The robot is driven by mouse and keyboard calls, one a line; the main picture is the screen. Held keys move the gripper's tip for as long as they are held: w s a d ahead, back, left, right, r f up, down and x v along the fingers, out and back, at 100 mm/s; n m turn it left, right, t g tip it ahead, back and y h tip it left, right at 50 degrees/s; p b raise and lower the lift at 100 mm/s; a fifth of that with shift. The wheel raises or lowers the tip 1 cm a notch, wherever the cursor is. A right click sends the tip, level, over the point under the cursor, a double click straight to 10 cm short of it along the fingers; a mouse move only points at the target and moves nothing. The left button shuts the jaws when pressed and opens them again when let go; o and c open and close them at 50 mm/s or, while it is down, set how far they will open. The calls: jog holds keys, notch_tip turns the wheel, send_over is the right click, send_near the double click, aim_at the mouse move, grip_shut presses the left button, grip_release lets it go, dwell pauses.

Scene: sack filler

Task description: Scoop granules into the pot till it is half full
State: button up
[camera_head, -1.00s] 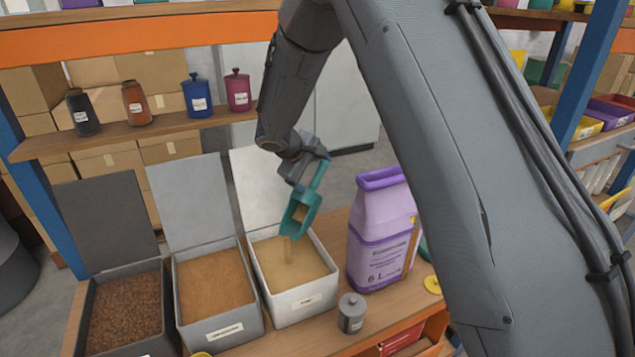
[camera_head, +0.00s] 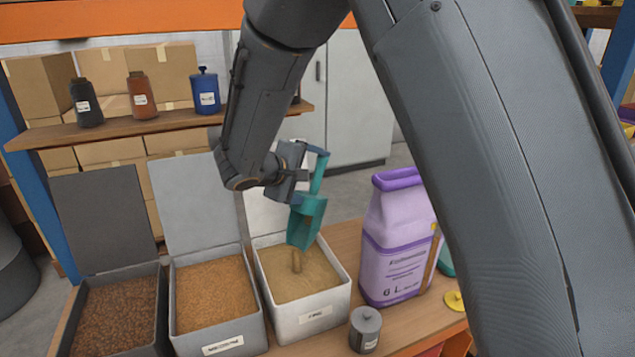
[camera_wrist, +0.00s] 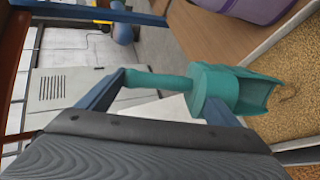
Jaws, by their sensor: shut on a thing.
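My gripper (camera_head: 306,178) is shut on the handle of a teal scoop (camera_head: 307,222). The scoop hangs tilted, mouth down, above the white bin (camera_head: 318,322) of pale tan granules (camera_head: 305,276). A short tan column, seemingly falling granules, shows between the scoop and the granule surface. In the wrist view the scoop (camera_wrist: 230,88) lies across my gripper's fingers (camera_wrist: 165,88), its mouth over the granules (camera_wrist: 290,75). Its inside is only partly visible. A small grey lidded pot (camera_head: 366,331) stands at the bench front, right of the white bin; its contents are hidden.
Left of the white bin are a grey bin (camera_head: 220,340) of orange-brown granules and a dark bin (camera_head: 112,342) of brown ones, lids raised. A purple sack (camera_head: 395,245) stands to the right. A yellow disc (camera_head: 455,301) lies beyond it. Bottles stand on the shelf (camera_head: 120,134) behind.

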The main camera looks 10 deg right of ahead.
jog(key=shift+s+a+r+t+h+b, duration=0.1)
jog(key=shift+s+a+t+h+b, duration=0.65)
jog(key=shift+b, duration=0.9)
jog(key=shift+s+a+r+t+h+b, duration=0.1)
jog(key=shift+s+a+t+h+b, duration=0.2)
jog(key=shift+s+a+b, duration=1.05)
jog(key=shift+s+a+r+t+h+b, duration=0.3)
jog(key=shift+s+a+t+h+b, duration=0.4)
jog(key=shift+b, duration=0.8)
jog(key=shift+s+d+r, duration=0.1)
jog(key=shift+d, duration=0.05)
notch_tip(320, 180, up, 3)
jog(key=g+y+p, duration=0.4)
jog(key=p, duration=0.5)
